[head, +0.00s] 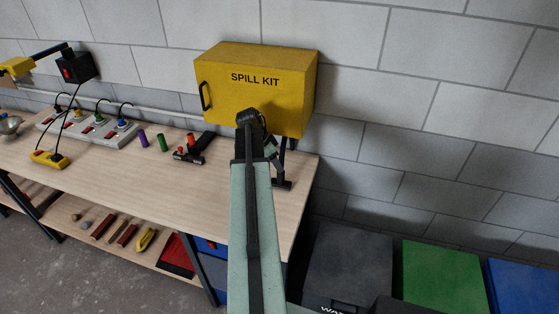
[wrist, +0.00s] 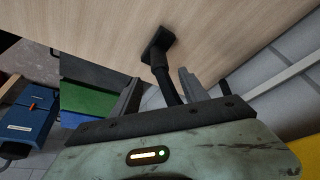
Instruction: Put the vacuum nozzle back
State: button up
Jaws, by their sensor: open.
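My gripper (head: 272,150) is over the right end of the workbench, in front of the yellow box, and partly hidden by my own arm. In the wrist view its open jaws (wrist: 160,88) stand either side of a black post. The post rises from a flat black foot (wrist: 158,42) on the wooden top, and this foot also shows in the head view (head: 284,185). I cannot tell whether it is the vacuum nozzle or a stand. Another black piece with orange-red parts (head: 190,153) lies on the bench to the left. No nozzle is clearly recognisable.
The yellow SPILL KIT box (head: 240,80) is close behind my arm. Purple (head: 142,138) and green (head: 162,142) cylinders and a power strip (head: 85,130) are on the bench (head: 150,185). Dark, green (head: 440,275) and blue bins stand right. The bench's front middle is clear.

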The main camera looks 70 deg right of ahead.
jog(key=p+v, duration=0.2)
jog(key=v, duration=0.2)
jog(key=shift+w+a+r+p, duration=0.1)
jog(key=shift+a+r+p, duration=0.05)
jog(key=shift+r+p, duration=0.2)
jog(key=shift+w, duration=0.1)
jog(key=w+a+f+n+t, duration=0.15)
jog(key=w+a+n, duration=1.05)
jog(key=w+a, duration=1.4)
jog(key=w+a+n+t+y, duration=0.1)
jog(key=a+n, duration=1.3)
jog(key=a, duration=2.3)
jog(key=shift+w+f+y, duration=0.15)
jog(key=shift+w+y, duration=0.45)
jog(key=shift+y, duration=0.5)
jog(key=shift+a+t, duration=0.1)
jog(key=shift+t, duration=0.15)
